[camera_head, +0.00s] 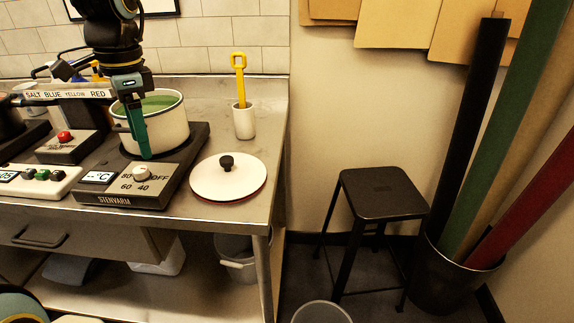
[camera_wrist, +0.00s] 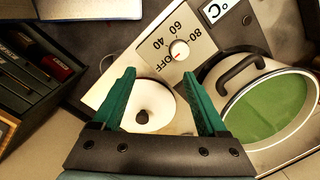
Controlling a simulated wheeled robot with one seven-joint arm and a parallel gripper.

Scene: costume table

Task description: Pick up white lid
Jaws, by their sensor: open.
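The white lid (camera_head: 229,178) is a flat round disc with a dark rim and a black knob (camera_head: 226,162). It lies on the steel table, right of the hot plate. In the wrist view the lid (camera_wrist: 160,109) shows between my fingers, farther away, with its knob near the middle. My gripper (camera_head: 140,152) has green fingers and hangs in front of the pot, above the hot plate, left of the lid. In the wrist view my gripper (camera_wrist: 162,95) is open, with nothing between the fingertips.
A white pot (camera_head: 170,130) with green contents stands on the hot plate (camera_head: 150,185), close to my gripper. A white cup (camera_head: 243,121) with a yellow-handled tool stands behind the lid. A black stool (camera_head: 383,190) is right of the table (camera_head: 235,212). Table space around the lid is mostly clear.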

